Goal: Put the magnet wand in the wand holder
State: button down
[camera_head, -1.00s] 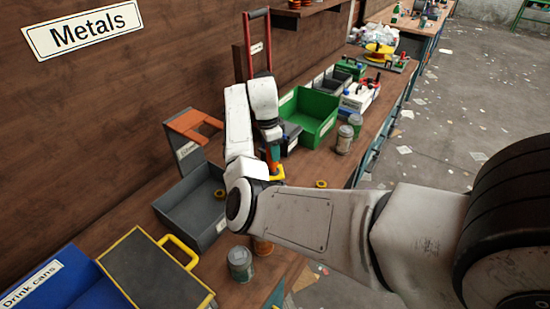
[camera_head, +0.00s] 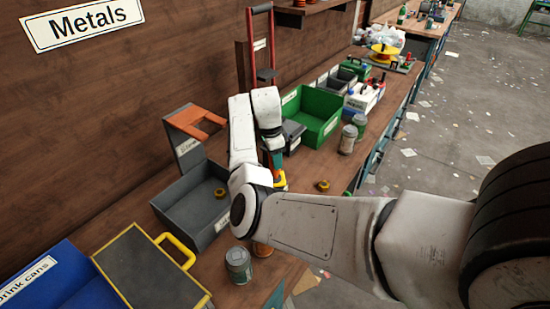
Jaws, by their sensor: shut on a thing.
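My gripper (camera_head: 274,152) is seen from behind, over the bench to the right of the grey bin. It is shut on a teal, orange and yellow tool, which I take to be the magnet wand (camera_head: 279,175). My wrist hides much of the wand and the fingertips. Whether the wand's lower end touches the bench cannot be told. The likely wand holder is an orange forked bracket (camera_head: 200,125) on a grey upright with a label, standing behind the grey bin, left of my gripper. Its fork is empty.
The grey bin (camera_head: 178,212) holds a small brown ring. A tin can (camera_head: 238,265) stands in front. A yellow-edged dark panel (camera_head: 150,268) and a blue bin (camera_head: 40,285) lie left. A green bin (camera_head: 318,124), cans (camera_head: 348,138) and a loose ring (camera_head: 323,186) are right.

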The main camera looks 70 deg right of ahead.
jog(key=c, duration=0.8)
grip_release()
jog(key=shift+s+d+f, duration=0.15)
jog(key=shift+s+d, duration=0.05)
jog(key=shift+s, duration=0.05)
jog(key=shift+c, duration=0.2)
jog(key=shift+o, duration=0.9)
jog(key=shift+w+a, duration=0.15)
jog(key=shift+a, duration=0.05)
jog(key=r, duration=0.4)
jog(key=w+r+b, duration=0.1)
jog(key=r, duration=0.4)
jog(key=a+r+b, duration=0.1)
jog(key=r, duration=0.3)
jog(key=shift+w+r, duration=0.15)
jog(key=shift+r, duration=0.05)
